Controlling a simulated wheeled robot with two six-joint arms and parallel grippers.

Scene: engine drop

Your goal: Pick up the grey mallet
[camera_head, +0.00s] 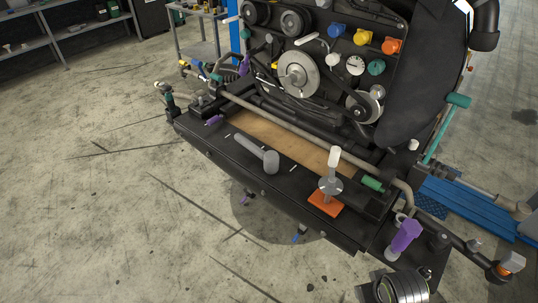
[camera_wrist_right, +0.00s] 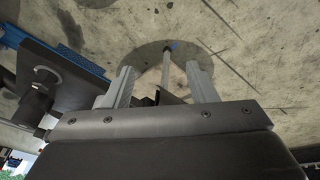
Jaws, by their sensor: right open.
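The grey mallet (camera_head: 270,162) lies on the black front ledge of the engine stand in the head view. Its thick round head is toward the right and its handle points up and left. My right gripper (camera_wrist_right: 161,80) shows in the right wrist view, its two pale fingers wide apart. A thin grey rod (camera_wrist_right: 166,68) shows between the fingers; I cannot tell what it is or how near it is. Neither gripper shows in the head view, so their distance from the mallet cannot be told.
A white-handled tool on an orange base (camera_head: 325,204) stands right of the mallet on the ledge (camera_head: 225,150). A tan strip (camera_head: 270,133) and a long pipe lie behind. The engine (camera_head: 330,60) rises at the back. A purple-handled thing (camera_head: 405,236) is at the lower right. Open floor lies left.

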